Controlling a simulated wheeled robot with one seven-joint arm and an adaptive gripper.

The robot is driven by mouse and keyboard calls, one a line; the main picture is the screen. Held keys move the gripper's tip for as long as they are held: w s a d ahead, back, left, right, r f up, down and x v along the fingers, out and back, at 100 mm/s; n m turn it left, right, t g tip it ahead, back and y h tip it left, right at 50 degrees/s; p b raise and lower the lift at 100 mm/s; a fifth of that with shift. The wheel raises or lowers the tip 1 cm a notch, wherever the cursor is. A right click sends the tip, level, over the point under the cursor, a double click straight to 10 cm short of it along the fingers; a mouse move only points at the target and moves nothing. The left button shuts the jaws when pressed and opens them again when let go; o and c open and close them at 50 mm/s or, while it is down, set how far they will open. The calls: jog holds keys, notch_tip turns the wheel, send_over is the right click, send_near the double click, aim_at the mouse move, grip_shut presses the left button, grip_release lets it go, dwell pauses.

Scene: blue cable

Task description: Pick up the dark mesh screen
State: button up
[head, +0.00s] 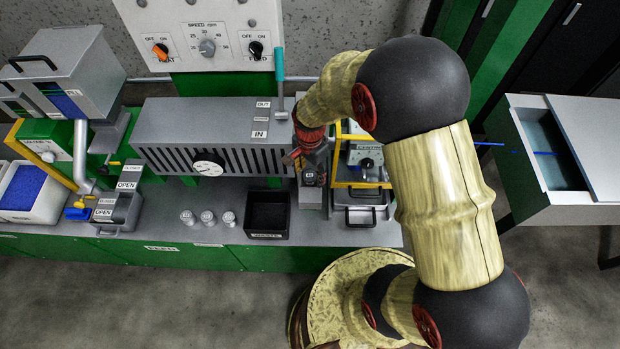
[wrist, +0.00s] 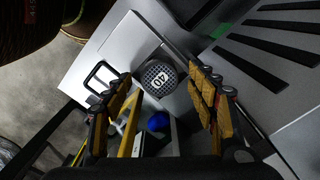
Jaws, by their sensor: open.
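The dark mesh screen (wrist: 159,78) is a small round grey cup with a dark mesh top and a white "40" label in the wrist view. It sits on a light grey metal surface. My gripper (wrist: 162,82) is open, with one yellow-padded finger on each side of the screen. I cannot tell whether either finger touches it. In the head view my gripper (head: 308,155) points down at the right end of the grey slotted housing, and the arm and gripper partly hide that spot.
Three small light cups (head: 208,218) stand on the bench left of a black open bin (head: 267,213). A yellow-framed unit (head: 364,160) stands close right of my gripper. The slotted grey housing (head: 210,135) is close left. A blue ball (wrist: 158,121) shows below the screen.

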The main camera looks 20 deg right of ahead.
jog(key=shift+c, duration=0.7)
jog(key=c, duration=1.1)
jog(key=shift+c, duration=0.6)
jog(key=shift+r, duration=0.1)
